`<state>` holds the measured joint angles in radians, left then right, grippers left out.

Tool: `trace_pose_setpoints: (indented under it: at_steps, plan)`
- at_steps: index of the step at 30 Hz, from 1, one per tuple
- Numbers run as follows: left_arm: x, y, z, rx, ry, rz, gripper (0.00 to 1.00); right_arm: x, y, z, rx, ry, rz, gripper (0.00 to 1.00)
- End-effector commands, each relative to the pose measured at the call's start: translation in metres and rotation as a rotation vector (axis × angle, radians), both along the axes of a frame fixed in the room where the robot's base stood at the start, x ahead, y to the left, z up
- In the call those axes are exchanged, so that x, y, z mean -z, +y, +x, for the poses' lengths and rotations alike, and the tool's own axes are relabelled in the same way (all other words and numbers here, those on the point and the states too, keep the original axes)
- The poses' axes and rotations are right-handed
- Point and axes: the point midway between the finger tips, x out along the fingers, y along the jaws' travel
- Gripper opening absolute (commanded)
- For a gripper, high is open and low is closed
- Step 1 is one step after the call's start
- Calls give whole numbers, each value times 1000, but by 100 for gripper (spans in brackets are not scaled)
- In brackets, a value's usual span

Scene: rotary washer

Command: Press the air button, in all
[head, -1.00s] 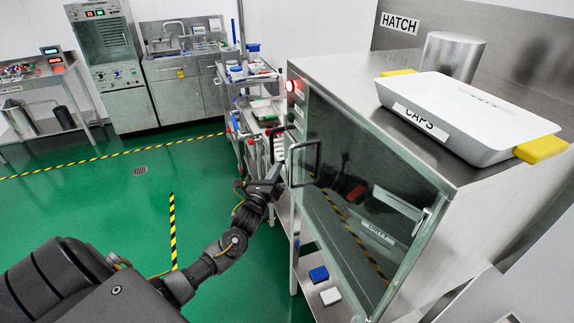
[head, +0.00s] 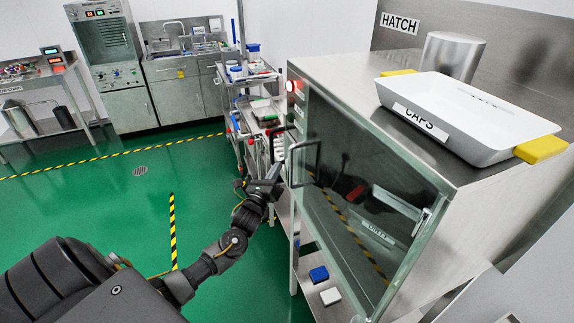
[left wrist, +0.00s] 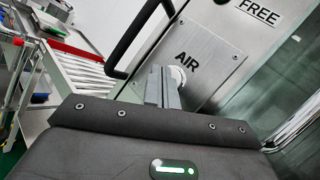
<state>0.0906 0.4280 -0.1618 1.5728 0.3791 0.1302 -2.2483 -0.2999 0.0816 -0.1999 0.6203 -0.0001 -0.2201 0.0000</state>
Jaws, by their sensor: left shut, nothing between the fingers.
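In the left wrist view a metal plate marked AIR (left wrist: 207,62) is fixed to the steel front of the hatch cabinet. A round pale button (left wrist: 178,76) sits on it, partly hidden behind the fingers. My left gripper (left wrist: 162,84) is shut and empty, its fingertips right at the button; I cannot tell whether they touch. In the head view my left gripper (head: 275,174) is low beside the left edge of the cabinet (head: 460,160), near the door handle. The AIR plate cannot be made out there. My right gripper is not in view.
The dark door handle (head: 304,163) stands out close to the gripper. A plate marked FREE (left wrist: 258,12) is above. A lit red lamp (head: 290,86) is on the cabinet. A white CAPS tray (head: 460,112) stands on top. A shelf cart (head: 250,120) is behind; green floor at left is clear.

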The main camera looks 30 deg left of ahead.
Motion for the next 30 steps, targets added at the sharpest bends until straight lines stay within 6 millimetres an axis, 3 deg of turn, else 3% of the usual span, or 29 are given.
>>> trace_pose_setpoints:
  at_steps: [30]
  plan:
    - [0, -5, 8, 0, 0, 0, 0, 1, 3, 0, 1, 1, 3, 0]
